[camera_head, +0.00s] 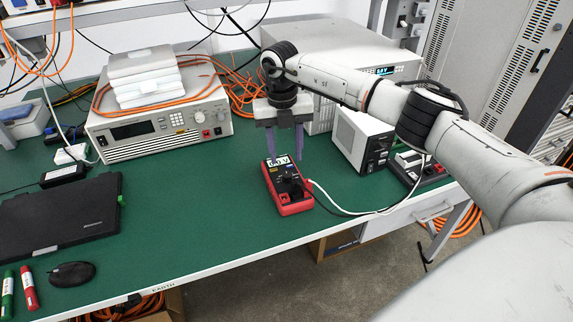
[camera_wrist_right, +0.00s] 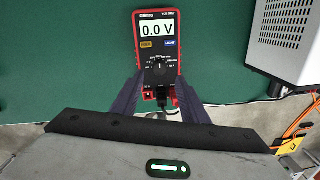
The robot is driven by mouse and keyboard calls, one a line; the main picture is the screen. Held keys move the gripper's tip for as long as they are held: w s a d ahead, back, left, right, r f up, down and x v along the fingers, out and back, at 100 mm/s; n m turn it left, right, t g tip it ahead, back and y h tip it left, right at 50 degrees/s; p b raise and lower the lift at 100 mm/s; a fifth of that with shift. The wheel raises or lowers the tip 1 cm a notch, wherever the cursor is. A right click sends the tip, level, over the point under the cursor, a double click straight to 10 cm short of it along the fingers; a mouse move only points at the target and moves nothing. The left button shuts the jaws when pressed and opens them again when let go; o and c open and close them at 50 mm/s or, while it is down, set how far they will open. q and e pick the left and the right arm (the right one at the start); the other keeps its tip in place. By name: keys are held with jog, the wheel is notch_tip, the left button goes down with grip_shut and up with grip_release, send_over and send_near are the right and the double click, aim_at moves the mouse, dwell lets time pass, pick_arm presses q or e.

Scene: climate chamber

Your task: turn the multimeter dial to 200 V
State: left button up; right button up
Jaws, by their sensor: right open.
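The red multimeter (camera_head: 290,200) lies on the green bench top near its front edge. In the right wrist view the multimeter (camera_wrist_right: 178,50) shows "0.0 V" on its screen (camera_wrist_right: 159,24). Its black dial (camera_wrist_right: 159,66) sits below the screen and coloured buttons. My right gripper (camera_head: 285,150) points down over the far end of the multimeter, its purple fingers apart. In the right wrist view the fingers of my right gripper (camera_wrist_right: 160,97) stand on either side of the meter's lower part, with nothing held. Whether they touch the bench cannot be told. My left gripper is not in view.
A white-and-black box instrument (camera_head: 362,138) stands right of the multimeter. A bench power supply (camera_head: 158,128) stands at the back left. Black and white leads (camera_head: 350,211) run right from the meter. A black laptop (camera_head: 60,218) and mouse (camera_head: 72,274) lie left. The bench between is clear.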

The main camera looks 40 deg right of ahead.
jog(key=shift+a+r, duration=0.1)
jog(key=shift+r, duration=2)
